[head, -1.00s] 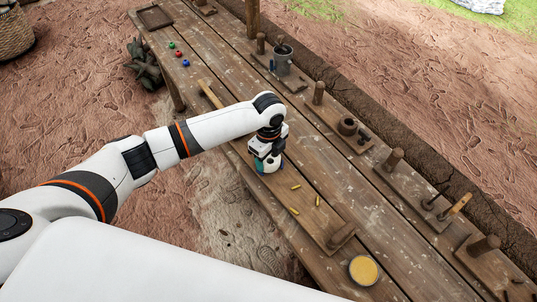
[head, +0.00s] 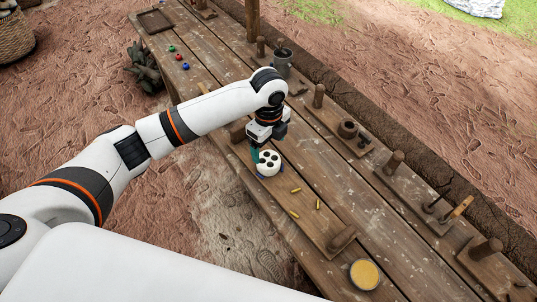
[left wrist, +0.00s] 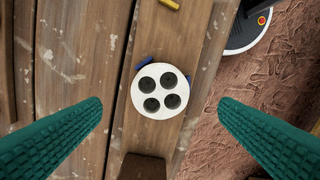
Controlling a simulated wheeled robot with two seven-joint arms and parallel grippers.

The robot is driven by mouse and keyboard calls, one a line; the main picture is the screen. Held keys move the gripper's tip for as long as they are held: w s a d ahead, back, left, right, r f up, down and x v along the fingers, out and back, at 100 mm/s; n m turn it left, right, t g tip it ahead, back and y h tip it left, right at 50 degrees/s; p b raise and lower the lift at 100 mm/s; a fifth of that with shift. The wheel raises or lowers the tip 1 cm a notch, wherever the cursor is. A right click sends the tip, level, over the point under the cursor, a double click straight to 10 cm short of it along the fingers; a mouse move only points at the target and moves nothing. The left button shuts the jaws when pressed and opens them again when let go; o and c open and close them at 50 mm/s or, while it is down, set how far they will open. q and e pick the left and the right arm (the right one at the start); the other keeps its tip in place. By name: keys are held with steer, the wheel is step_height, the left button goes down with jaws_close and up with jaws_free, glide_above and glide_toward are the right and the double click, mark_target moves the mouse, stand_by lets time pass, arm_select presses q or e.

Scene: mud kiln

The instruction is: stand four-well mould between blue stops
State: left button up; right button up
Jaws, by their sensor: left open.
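The four-well mould (head: 269,162) is a round white piece with dark wells facing up, resting on the board at the near side of the bench. It also shows in the left wrist view (left wrist: 162,92). Small blue stops (left wrist: 145,62) show at its rim, one at the upper left and another at the right (left wrist: 188,78); the mould sits between them, though exact contact cannot be told. My left gripper (head: 258,150) is open, its teal fingers wide apart above and beside the mould, holding nothing. My right gripper is not in view.
Several yellow pegs (head: 296,190) lie on the board near a wooden post (head: 342,237). A yellow-filled bowl (head: 364,273) stands at the front. A brown block (left wrist: 146,167) is close to the mould.

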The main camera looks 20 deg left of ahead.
mark_target(268, 159)
arm_select(q)
step_height(268, 159, up, 5)
steer(key=shift+f, duration=0.1)
stand_by(0.3)
